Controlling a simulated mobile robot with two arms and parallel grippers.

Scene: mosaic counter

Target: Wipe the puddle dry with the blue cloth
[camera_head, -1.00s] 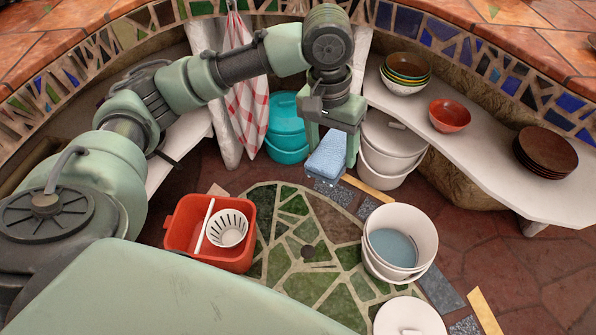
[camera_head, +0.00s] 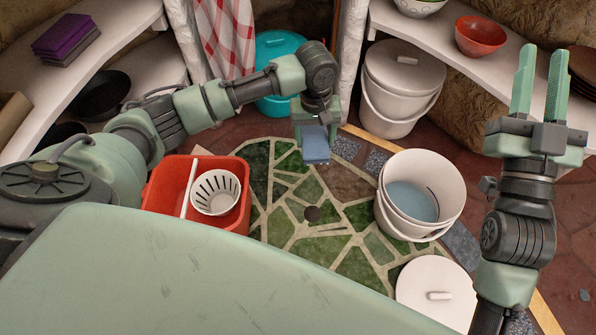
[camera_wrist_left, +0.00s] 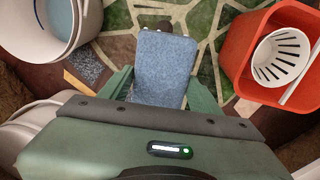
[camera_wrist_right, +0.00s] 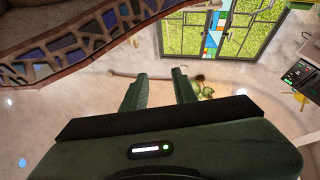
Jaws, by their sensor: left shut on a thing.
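The blue cloth (camera_head: 316,152) hangs from my left gripper (camera_head: 315,134), which is shut on it above the mosaic floor. In the left wrist view the cloth (camera_wrist_left: 165,68) is a flat blue-grey pad between the two fingers. My right gripper (camera_head: 540,85) is raised at the right, fingers pointing up, open and empty. The right wrist view shows nothing between its fingers. I cannot make out a puddle on the green mosaic floor (camera_head: 356,266); part of the floor is hidden by my own body.
A red bucket (camera_head: 160,195) with a white strainer basket (camera_head: 215,192) stands left of the mosaic. A white bucket (camera_head: 440,180) with bluish contents stands right, a white lid (camera_head: 425,285) before it. A lidded white bucket (camera_head: 398,95) and a teal bucket (camera_head: 270,50) stand behind.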

